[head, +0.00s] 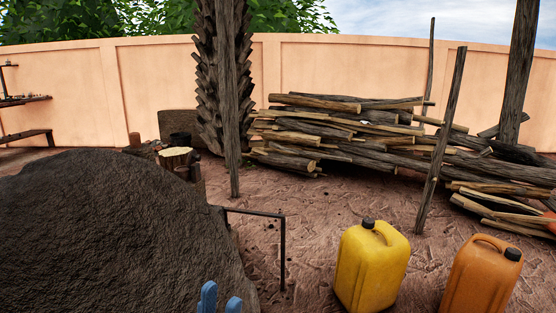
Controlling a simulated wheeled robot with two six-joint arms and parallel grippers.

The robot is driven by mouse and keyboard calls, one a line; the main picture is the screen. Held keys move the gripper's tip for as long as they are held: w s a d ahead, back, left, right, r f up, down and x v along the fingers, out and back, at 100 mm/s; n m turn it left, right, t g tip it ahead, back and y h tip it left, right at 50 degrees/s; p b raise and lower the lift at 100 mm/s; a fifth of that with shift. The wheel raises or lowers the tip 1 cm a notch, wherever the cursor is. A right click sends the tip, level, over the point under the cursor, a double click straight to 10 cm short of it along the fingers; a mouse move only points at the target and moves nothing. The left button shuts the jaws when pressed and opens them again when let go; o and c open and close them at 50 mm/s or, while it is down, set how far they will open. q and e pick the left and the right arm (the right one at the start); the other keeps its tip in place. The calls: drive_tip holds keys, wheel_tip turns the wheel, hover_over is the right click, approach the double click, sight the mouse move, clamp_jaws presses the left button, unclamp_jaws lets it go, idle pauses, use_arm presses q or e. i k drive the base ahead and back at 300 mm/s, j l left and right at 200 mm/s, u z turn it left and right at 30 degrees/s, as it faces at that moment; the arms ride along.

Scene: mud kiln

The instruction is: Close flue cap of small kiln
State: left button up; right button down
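A large dark mud mound, which looks like the kiln (100,230), fills the lower left of the head view. I cannot make out a flue cap on the part of it that shows. A thin dark bent metal bar (282,250) stands at its right edge; I cannot tell whether it is joined to the mound. My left gripper (221,294) shows at the bottom edge as two blue fingertips with a gap between them, in front of the mound's right side. Nothing shows between them. My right gripper is not in view.
A yellow jerrycan (372,268) and an orange jerrycan (482,276) stand at the lower right. A log pile (340,135) lies behind, with upright posts (440,140) before it. Reddish bare ground (330,210) lies between. A pale wall (340,65) closes the back.

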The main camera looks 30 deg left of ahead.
sight(192, 158)
drive_tip(key=i+l+z, duration=0.2)
drive_tip(key=i, duration=0.2)
drive_tip(key=i+l+z, duration=0.2)
drive_tip(key=i, duration=0.2)
drive_tip(key=i+u, duration=0.25)
drive_tip(key=u, duration=0.2)
drive_tip(key=i+u, duration=0.25)
drive_tip(key=u, duration=0.15)
drive_tip(key=i+l+u, duration=0.15)
drive_tip(key=u, duration=0.3)
drive_tip(key=i+u, duration=0.2)
drive_tip(key=u, duration=0.25)
drive_tip(key=i+u, duration=0.2)
drive_tip(key=u, duration=0.2)
drive_tip(key=i+l+u, duration=0.15)
drive_tip(key=u, duration=0.3)
drive_tip(key=i+l+u, duration=0.15)
drive_tip(key=u, duration=0.3)
drive_tip(key=i+l+u, duration=0.1)
drive_tip(key=l+u, duration=0.35)
drive_tip(key=i+l+u, duration=0.3)
drive_tip(key=l+u, duration=0.25)
